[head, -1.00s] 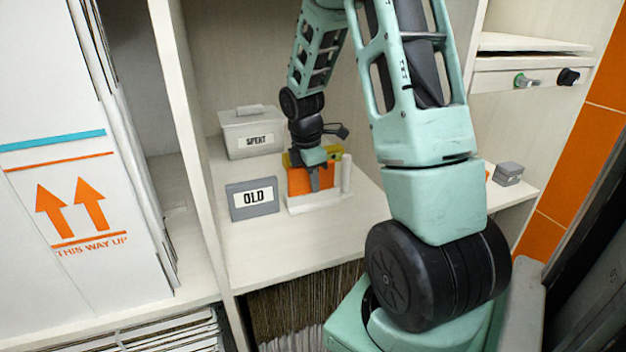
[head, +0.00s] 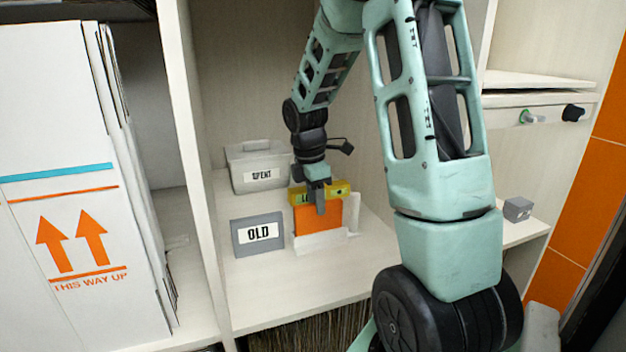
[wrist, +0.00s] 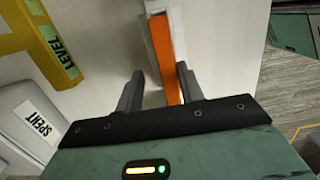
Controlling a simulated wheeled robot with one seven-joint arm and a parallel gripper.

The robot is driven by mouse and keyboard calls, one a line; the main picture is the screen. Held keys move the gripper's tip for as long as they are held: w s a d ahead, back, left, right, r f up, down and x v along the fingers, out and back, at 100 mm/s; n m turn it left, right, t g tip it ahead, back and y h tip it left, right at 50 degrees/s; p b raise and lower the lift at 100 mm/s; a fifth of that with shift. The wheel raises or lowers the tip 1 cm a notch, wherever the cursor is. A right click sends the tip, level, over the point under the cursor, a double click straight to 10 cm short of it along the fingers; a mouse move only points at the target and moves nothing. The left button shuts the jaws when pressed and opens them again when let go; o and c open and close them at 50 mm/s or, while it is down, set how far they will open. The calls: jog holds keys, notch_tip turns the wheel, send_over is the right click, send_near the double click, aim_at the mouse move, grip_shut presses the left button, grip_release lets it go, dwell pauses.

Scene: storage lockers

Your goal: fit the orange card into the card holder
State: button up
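The orange card (head: 320,219) stands upright in the white card holder (head: 322,242) on the shelf, its lower edge hidden behind the holder's front. In the wrist view the orange card (wrist: 164,58) shows edge-on between the fingers, nearer the right one. My gripper (head: 320,208) is at the card's upper part, pointing down. In the wrist view my gripper (wrist: 160,84) has its fingers spread, with a clear gap between the left finger and the card. I cannot tell whether the right finger touches it.
A yellow level (head: 340,189) lies behind the holder. Shelf partition (head: 200,150) bounds the left. A small grey box (head: 517,209) sits on the right shelf.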

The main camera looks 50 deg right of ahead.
notch_tip(320, 180, up, 7)
jog(key=shift+w+a+b, duration=0.3)
jog(key=shift+b, duration=0.1)
dwell(0.5)
